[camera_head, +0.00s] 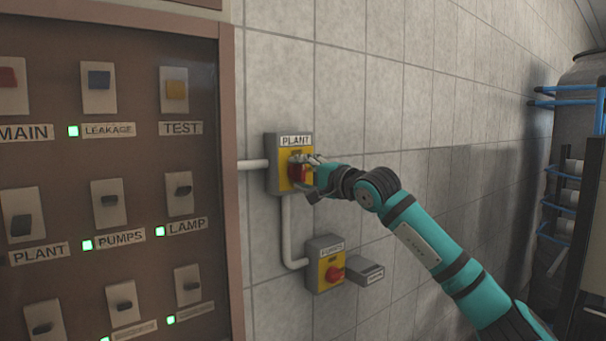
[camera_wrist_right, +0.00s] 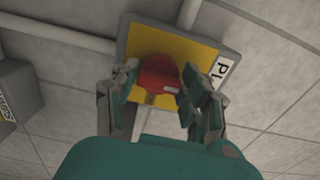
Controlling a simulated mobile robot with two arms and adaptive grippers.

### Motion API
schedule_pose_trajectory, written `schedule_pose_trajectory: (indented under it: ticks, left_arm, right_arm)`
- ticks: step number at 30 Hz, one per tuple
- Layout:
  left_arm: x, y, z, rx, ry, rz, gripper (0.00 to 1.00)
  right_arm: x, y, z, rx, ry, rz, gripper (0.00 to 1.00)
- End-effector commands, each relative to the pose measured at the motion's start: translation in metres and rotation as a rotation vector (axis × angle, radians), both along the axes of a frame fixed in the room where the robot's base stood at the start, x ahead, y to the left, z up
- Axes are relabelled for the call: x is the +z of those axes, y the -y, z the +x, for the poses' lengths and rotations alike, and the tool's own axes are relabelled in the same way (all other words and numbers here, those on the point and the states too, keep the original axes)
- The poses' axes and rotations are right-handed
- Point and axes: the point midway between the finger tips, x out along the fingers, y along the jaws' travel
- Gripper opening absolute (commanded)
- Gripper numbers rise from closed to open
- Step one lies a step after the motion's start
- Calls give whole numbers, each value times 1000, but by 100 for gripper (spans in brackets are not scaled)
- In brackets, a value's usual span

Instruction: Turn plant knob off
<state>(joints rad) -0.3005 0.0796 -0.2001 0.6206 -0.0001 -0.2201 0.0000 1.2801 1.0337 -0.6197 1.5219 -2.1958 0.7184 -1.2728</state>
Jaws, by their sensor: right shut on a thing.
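The plant knob (camera_head: 298,172) is red and sits on a yellow plate in a grey wall box (camera_head: 272,150) labelled PLANT. In the right wrist view the red knob (camera_wrist_right: 158,74) lies between the two fingers of my right gripper (camera_wrist_right: 160,90), with the yellow plate (camera_wrist_right: 185,47) behind it. My right gripper (camera_head: 308,175) reaches the box from the right in the head view and is shut on the knob. The fingers partly hide the knob. My left gripper is in neither view.
A second grey box (camera_head: 318,245) labelled PUMPS, with its own red knob (camera_head: 334,274), is mounted just below. A brown panel (camera_head: 228,200) with several switches and green lights stands on the left. Conduits run along the tiled wall. A tank with blue pipes (camera_head: 565,103) is at the right.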

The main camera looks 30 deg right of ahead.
Motion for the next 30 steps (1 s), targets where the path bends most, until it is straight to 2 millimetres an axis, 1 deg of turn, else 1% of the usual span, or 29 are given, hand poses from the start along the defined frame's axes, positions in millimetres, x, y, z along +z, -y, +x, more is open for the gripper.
schedule_pose_trajectory:
  ticks: [13, 14, 19, 26, 30]
  left_arm:
    - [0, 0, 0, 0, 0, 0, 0]
    - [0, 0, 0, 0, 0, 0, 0]
    - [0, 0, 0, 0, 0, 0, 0]
    - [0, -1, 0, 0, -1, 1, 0]
    - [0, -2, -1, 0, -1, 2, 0]
  right_arm:
    - [-2, -1, 0, 1, -4, -12, 13]
    - [-2, -1, 1, 1, -4, -12, 46]
    - [-2, -1, 0, 1, -3, -11, 68]
    - [-1, 0, 0, 0, -1, -10, 68]
    - [-1, 1, -6, -1, -1, -11, 68]
